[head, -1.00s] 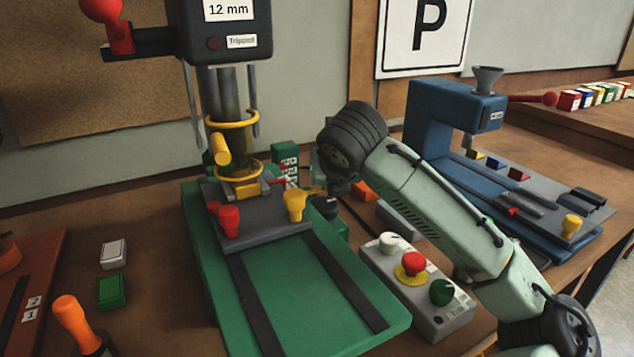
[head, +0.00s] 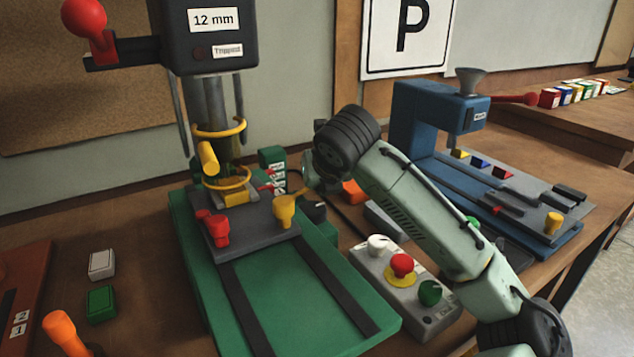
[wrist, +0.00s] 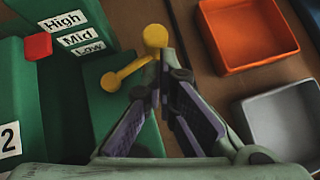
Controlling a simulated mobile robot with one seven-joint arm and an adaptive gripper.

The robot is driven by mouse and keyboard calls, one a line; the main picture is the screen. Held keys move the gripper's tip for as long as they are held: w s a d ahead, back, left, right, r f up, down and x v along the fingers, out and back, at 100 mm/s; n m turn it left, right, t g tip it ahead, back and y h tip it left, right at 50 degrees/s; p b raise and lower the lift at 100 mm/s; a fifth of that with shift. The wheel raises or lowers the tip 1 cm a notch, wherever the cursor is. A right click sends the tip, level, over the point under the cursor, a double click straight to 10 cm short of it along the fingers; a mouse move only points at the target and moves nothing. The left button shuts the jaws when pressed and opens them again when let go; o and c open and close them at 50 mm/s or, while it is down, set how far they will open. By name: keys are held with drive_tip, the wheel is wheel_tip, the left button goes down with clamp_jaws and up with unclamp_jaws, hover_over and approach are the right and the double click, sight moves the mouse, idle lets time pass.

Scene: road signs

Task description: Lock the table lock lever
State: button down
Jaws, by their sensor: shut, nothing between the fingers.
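A yellow lever (wrist: 131,68) with a large ball at one end and a smaller round end is mounted on a green part in the wrist view; I take it for the table lock lever. In the head view, a small yellow bar (head: 303,194) shows behind the yellow clamp knob, partly hidden. My gripper (wrist: 163,82) is shut and empty. Its fingertips are just below the lever's large ball, close beside the bar; I cannot tell whether they touch. In the head view my wrist hides most of the gripper.
High, Mid and Low labels (wrist: 76,38) and a red tab stand left of the lever. An orange tray (wrist: 248,35) and a grey tray (wrist: 285,120) lie right. The green drill press base (head: 290,310), a button box (head: 405,290) and a blue press (head: 420,125) surround my arm.

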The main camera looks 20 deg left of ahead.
drive_tip(key=shift+s, duration=0.1)
drive_tip(key=shift+s+a, duration=0.1)
drive_tip(key=shift+s, duration=0.6)
drive_tip(key=shift+r, duration=0.1)
